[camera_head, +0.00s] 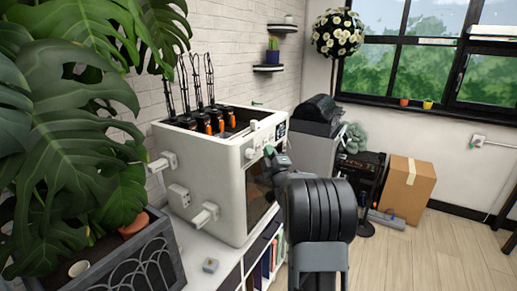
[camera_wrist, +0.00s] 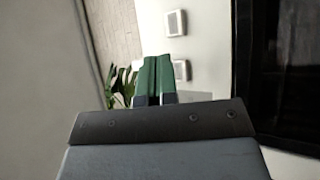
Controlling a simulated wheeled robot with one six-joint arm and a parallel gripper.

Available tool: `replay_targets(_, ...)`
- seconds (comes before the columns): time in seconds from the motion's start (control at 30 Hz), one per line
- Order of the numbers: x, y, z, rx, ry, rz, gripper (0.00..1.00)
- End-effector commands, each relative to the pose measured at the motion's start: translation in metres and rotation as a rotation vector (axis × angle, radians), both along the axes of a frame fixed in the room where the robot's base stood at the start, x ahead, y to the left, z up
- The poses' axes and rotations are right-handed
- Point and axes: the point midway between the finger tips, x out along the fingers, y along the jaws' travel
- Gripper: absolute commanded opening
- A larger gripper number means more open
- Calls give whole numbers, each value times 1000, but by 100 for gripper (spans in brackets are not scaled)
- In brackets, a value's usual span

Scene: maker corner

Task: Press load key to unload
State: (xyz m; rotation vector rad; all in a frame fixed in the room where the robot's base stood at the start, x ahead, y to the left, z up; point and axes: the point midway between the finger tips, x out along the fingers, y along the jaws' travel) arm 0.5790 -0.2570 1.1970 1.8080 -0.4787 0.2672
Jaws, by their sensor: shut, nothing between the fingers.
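A white box-shaped machine (camera_head: 208,165) stands on a white cabinet, with a small dark display (camera_head: 281,130) on its upper front. In the wrist view, two square white keys with grey rims show on a pale panel: an upper key (camera_wrist: 176,23) and a lower key (camera_wrist: 181,70), partly behind my fingers. I cannot read which is the load key. My gripper (camera_head: 269,151) is at the machine's upper front. Its green fingers (camera_wrist: 156,62) are shut together and empty. I cannot tell whether the tips touch the panel.
A dark window (camera_wrist: 285,75) lies right of the keys. Several black-and-orange parts (camera_head: 215,122) stand in the machine's top. A large leafy plant (camera_head: 65,120) crowds the left. A cardboard box (camera_head: 406,190) stands on the floor at right, with open floor before it.

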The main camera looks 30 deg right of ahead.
Motion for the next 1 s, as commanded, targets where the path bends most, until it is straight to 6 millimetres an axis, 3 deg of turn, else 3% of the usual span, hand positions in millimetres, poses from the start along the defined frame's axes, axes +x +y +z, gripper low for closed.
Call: replay_targets(1.0,7,4,-2,0,-1,0,0)
